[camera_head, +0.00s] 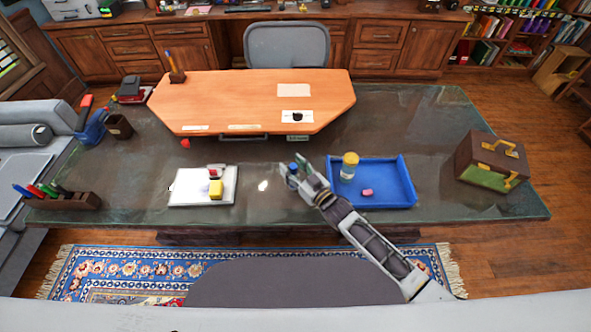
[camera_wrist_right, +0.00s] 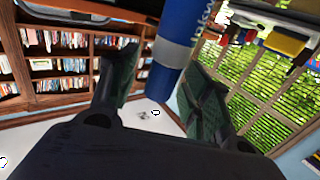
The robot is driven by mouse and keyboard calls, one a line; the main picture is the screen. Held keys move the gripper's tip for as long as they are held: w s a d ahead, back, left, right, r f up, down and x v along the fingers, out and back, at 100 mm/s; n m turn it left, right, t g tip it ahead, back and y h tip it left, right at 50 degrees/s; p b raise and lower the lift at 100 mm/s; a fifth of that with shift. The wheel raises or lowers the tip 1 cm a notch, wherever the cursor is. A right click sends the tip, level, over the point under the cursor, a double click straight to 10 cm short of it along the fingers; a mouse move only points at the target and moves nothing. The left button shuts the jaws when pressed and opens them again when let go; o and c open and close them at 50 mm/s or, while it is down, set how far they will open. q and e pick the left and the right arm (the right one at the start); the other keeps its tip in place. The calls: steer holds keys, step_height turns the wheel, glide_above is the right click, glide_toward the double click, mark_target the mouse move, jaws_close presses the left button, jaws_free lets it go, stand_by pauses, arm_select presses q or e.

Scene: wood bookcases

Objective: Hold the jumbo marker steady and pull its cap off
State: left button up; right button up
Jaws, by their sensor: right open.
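The jumbo marker (camera_wrist_right: 182,30) is a thick blue cylinder with a grey band and white lettering in the right wrist view. Its near end reaches into the gap between the fingers of my right gripper (camera_wrist_right: 160,95), which are spread with room beside the marker. In the head view a small blue bit (camera_head: 292,167), likely the marker, shows at the tip of my right gripper (camera_head: 299,170), over the dark desk. The rest of it is hidden there. I cannot tell whether a finger touches it. My left gripper is in neither view.
A blue tray (camera_head: 398,203) holding a yellow-lidded jar (camera_head: 348,166) and a pink piece (camera_head: 367,192) lies right of the gripper. A brown-green case (camera_head: 491,163) stands far right. The desk front centre looks clear.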

steer(key=shift+c, duration=0.3)
jaws_close()
stand_by(0.8)
jaws_free()
steer(key=shift+v, duration=6.05)
steer(key=shift+w, duration=0.15)
